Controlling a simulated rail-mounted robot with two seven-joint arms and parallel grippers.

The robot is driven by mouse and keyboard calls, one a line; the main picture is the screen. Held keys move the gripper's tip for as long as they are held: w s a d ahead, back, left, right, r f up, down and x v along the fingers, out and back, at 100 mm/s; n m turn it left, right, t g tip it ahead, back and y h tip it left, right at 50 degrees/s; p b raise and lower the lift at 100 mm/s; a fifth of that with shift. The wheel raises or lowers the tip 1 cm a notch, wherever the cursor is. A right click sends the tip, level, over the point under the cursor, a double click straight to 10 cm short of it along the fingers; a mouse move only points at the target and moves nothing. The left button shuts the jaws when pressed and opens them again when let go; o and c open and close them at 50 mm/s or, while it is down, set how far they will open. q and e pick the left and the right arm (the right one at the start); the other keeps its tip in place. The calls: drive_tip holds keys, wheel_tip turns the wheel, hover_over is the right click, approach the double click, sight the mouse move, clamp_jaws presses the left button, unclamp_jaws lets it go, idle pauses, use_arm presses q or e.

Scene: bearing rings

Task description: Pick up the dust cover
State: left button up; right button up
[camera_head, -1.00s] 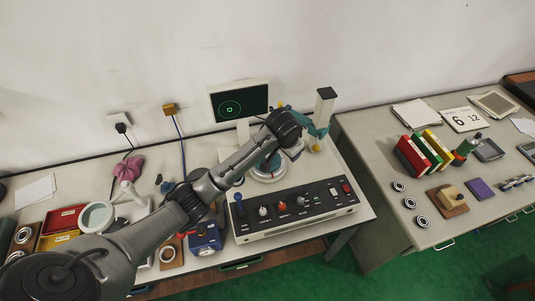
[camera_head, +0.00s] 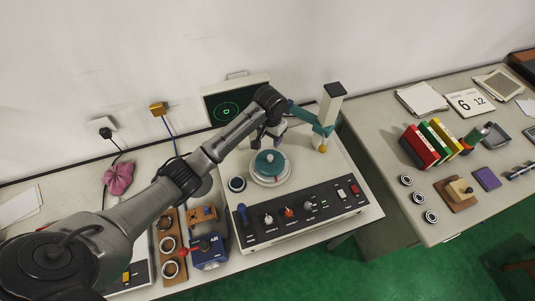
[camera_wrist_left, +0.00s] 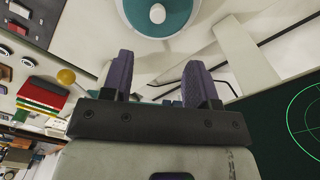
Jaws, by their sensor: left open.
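The dust cover appears to be the teal round lid with a white knob (camera_head: 268,163), on the pale round stand of the instrument. It shows at the top of the left wrist view (camera_wrist_left: 157,14), partly cut off by the frame edge. My left gripper (camera_head: 268,138) is just behind the lid in the head view. In the left wrist view its two purple-grey fingers (camera_wrist_left: 160,78) are apart with nothing between them. The fingers are clear of the lid in that picture; the height gap is hard to judge. My right gripper is not in view.
A screen (camera_head: 234,109) stands behind my arm. A post (camera_head: 329,108) with a teal arm and yellow ball (camera_head: 323,149) stands right of the lid. A control panel (camera_head: 300,212) lies in front. A dark round piece (camera_head: 237,184) sits left of the lid.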

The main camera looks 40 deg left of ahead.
use_arm(q)
hover_over(270, 156)
drive_tip(key=f, duration=0.6)
drive_tip(key=shift+s+d, duration=0.1)
drive_tip(key=shift+d, duration=0.1)
drive_tip(key=shift+a+f, duration=0.1)
drive_tip(key=shift+f, duration=3.2)
drive_tip(key=shift+c, duration=0.3)
drive_tip(key=c, duration=0.9)
clamp_jaws()
drive_tip(key=shift+r, duration=0.1)
